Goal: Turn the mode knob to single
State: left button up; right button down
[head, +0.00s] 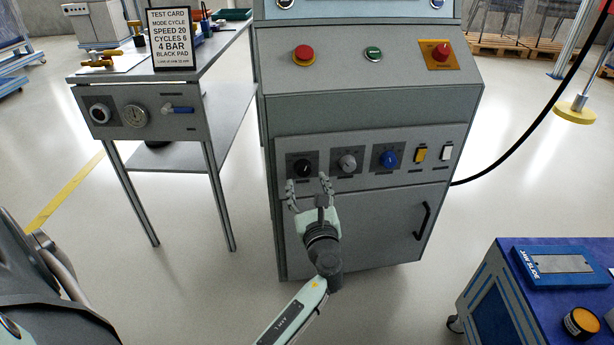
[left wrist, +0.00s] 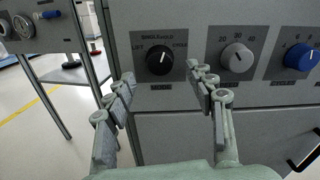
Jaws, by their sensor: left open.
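The mode knob (head: 303,168) is the black one at the left end of the knob row on the grey machine's front panel. In the left wrist view the mode knob (left wrist: 159,60) has a pale pointer line, tilted slightly right of straight up. Small lettering surrounds it, with "SINGLE" above and smaller words to either side. My left gripper (head: 308,184) is open and empty, just in front of and slightly below the knob. In the left wrist view its fingers (left wrist: 160,75) stand apart on either side below the knob, not visibly touching it. My right gripper is not in view.
A grey knob (left wrist: 237,57) and a blue knob (head: 388,159) sit right of the mode knob, followed by yellow and white switches. A red button (head: 303,54) is above. The test card (head: 171,38) stands on a side table. A door handle (head: 422,220) is below right.

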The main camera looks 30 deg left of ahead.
aim_at(304, 173)
pick_arm(q)
jog(key=shift+x, duration=2.1)
jog(key=c, duration=1.2)
